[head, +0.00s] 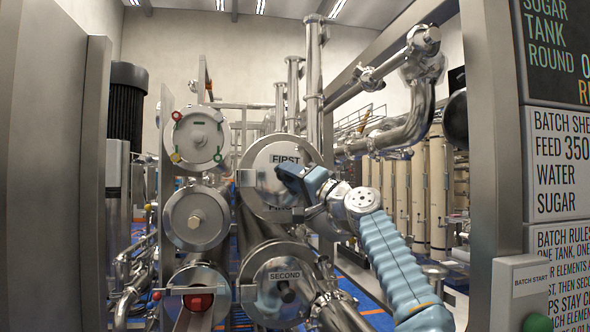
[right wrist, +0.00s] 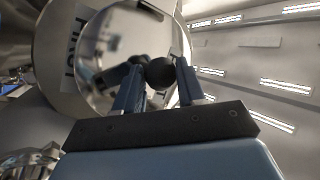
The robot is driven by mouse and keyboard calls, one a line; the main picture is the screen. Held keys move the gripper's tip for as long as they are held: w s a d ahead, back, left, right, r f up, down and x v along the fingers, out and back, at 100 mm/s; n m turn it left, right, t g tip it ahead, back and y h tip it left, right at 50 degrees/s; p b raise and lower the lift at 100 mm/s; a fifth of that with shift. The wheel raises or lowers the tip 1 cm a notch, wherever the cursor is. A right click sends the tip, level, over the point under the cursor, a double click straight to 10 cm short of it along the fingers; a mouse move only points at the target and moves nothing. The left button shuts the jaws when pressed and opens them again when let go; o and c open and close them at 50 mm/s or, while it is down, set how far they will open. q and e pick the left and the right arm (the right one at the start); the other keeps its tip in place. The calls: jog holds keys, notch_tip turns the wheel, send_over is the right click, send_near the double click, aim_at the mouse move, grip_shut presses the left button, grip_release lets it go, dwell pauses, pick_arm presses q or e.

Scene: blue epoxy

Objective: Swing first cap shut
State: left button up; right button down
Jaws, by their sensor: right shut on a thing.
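The first cap (head: 262,165) is a round polished steel disc labelled FIRST, in the middle of the head view. It faces me and covers the end of its large steel tube. I cannot tell whether it sits flush. My right gripper (head: 288,176) is at the right part of this cap, with blue fingers shut on its black knob. In the right wrist view the black ball knob (right wrist: 160,72) sits between the two fingertips, with the mirror-like cap (right wrist: 100,60) behind it. The fingers hide part of the knob in the head view. My left gripper is not in view.
The second cap (head: 262,297), with its own dark knob, is directly below. Another round steel end with coloured fittings (head: 197,138) stands left. A steel post (head: 500,120) and a batch start box (head: 525,285) are at right.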

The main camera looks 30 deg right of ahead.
jog(key=shift+a+f+n+g+y, duration=0.1)
jog(key=shift+f+n+g+y, duration=0.25)
jog(key=shift+f+n, duration=0.25)
jog(key=shift+w, duration=0.1)
jog(key=c, duration=0.7)
grip_release()
jog(key=b+v, duration=0.5)
jog(key=v, duration=0.2)
jog(key=shift+s, duration=0.3)
